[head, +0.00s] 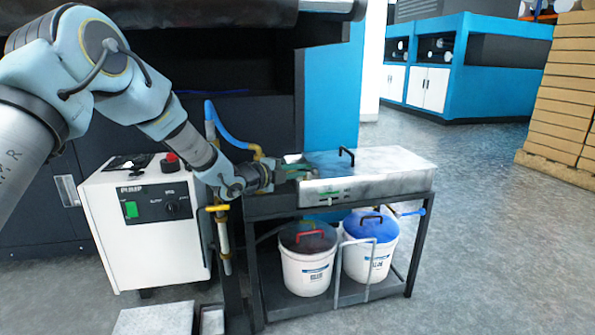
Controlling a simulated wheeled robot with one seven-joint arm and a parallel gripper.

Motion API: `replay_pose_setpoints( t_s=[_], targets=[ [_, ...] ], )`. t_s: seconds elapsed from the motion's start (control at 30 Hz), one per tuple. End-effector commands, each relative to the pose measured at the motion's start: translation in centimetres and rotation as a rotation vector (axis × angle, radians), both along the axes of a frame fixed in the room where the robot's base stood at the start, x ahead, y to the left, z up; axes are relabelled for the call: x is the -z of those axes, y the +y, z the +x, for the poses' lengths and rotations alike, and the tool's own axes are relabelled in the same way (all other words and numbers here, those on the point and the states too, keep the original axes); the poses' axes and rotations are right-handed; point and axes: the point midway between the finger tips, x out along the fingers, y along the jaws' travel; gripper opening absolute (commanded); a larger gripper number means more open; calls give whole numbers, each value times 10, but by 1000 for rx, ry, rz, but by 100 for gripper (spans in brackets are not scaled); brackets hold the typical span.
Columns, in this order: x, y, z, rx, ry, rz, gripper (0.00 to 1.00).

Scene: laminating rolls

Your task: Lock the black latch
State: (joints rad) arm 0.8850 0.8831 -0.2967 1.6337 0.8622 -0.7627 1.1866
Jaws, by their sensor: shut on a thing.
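My gripper (293,171) is at the left end of a silver metal box (385,177) that lies on a dark metal stand. Its greenish fingers are closed on a small dark part at the box's upper left corner. This part appears to be the black latch, but the fingers hide most of it, and I cannot tell its position. A black handle (346,156) stands up on the box's top, apart from my gripper. The box's lid looks closed.
Two white buckets, one with a red handle (308,270) and one with a blue lid (371,228), stand on the lower shelf. A white control unit (150,240) stands at left. Hoses and yellow valves (221,210) are close to my arm. Floor at right is clear.

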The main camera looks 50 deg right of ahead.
Motion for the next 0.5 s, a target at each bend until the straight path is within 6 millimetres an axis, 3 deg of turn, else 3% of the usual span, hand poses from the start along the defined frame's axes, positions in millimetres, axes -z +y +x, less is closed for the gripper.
replay_pose_setpoints(
  t_s=[0.5],
  targets=[
    [-2,27,4,250,-1,-2,0]
  ],
)
